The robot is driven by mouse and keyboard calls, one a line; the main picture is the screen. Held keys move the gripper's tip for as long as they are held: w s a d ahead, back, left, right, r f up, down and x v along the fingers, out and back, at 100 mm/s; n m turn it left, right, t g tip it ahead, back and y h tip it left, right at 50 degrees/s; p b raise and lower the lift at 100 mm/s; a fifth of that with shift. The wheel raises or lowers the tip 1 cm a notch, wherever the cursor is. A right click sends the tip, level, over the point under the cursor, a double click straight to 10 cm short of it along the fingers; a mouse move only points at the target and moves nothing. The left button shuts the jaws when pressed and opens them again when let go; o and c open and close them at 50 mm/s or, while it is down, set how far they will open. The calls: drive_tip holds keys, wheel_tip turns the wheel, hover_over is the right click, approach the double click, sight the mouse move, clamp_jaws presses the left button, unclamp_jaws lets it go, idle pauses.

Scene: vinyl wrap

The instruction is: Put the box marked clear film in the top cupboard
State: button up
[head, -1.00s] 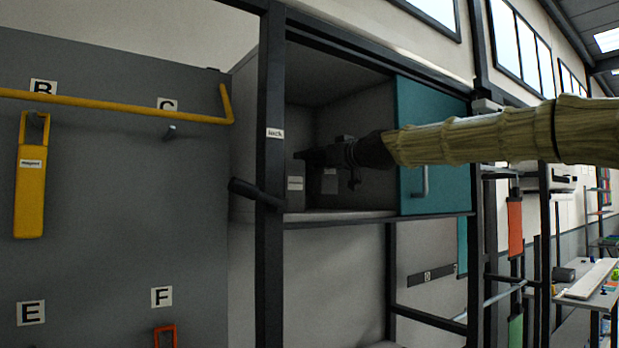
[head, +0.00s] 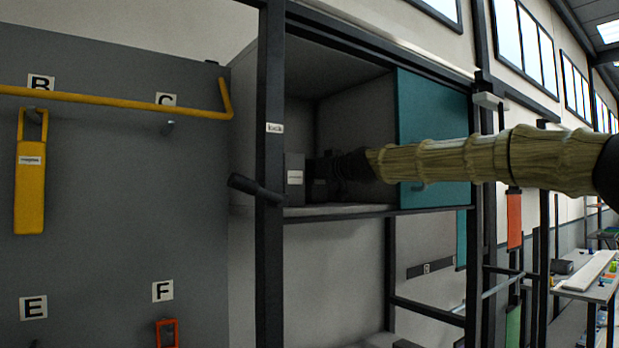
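The top cupboard (head: 352,211) is open on its left half, with a teal sliding door (head: 433,130) across its right half. My gripper (head: 322,167) is inside the cupboard, low and close to these boxes. Its dark fingers blend with the shadow, so I cannot tell whether they hold anything.
A dark upright post with a handle-like bar (head: 255,189) stands at the cupboard's left front edge. A grey panel (head: 110,200) with a yellow rail and a hanging yellow tool is at the left. The space below the cupboard looks mostly open.

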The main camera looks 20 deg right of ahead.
drive_tip(key=shift+f, duration=0.25)
drive_tip(key=o, duration=1.2)
drive_tip(key=shift+c, duration=0.2)
drive_tip(key=shift+r, duration=0.1)
drive_tip(key=shift+r, duration=0.2)
drive_tip(key=shift+s+d+f, duration=0.15)
drive_tip(key=shift+s+f, duration=0.1)
drive_tip(key=shift+s, duration=0.05)
drive_tip(key=b+v, duration=0.4)
drive_tip(key=v, duration=0.7)
drive_tip(key=shift+s+r, duration=0.15)
drive_tip(key=shift+s, duration=0.1)
